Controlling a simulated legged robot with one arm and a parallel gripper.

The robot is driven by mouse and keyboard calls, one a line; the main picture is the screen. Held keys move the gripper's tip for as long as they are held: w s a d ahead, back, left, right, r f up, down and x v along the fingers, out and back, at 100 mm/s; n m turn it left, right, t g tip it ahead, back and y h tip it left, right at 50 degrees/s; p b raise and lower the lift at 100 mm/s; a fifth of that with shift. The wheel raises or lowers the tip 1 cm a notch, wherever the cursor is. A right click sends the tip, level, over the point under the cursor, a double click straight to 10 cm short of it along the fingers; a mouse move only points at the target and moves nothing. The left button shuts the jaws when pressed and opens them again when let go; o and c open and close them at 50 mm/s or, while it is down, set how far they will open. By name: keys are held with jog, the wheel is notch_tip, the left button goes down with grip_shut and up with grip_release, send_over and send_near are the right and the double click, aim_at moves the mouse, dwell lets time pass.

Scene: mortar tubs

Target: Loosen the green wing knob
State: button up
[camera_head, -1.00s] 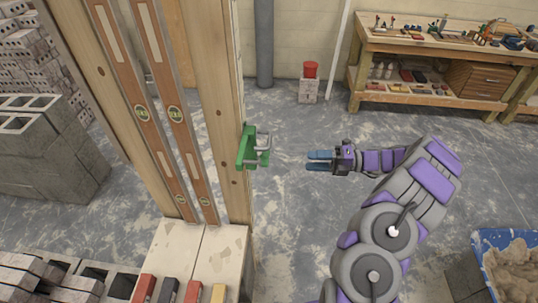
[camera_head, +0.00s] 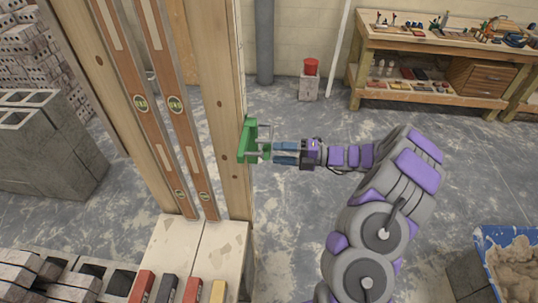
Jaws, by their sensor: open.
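A green wing knob fitting (camera_head: 247,140) is on the right side of a wooden post, with a grey metal bracket on its right. My gripper (camera_head: 273,153) comes in level from the right. Its blue fingers are open, and their tips are at the grey bracket beside the green part. I cannot tell whether the fingertips touch it or reach around the knob.
The wooden post (camera_head: 213,100) and two long spirit levels stand at the left. A pale block base (camera_head: 190,262) with coloured bars is below. A workbench (camera_head: 440,50) with tools is at the back right. A blue mortar tub (camera_head: 490,262) is at the lower right. The floor between is clear.

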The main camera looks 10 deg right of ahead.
aim_at(269, 151)
jog(key=shift+b+x, duration=0.4)
jog(key=shift+x, duration=1.7)
grip_shut()
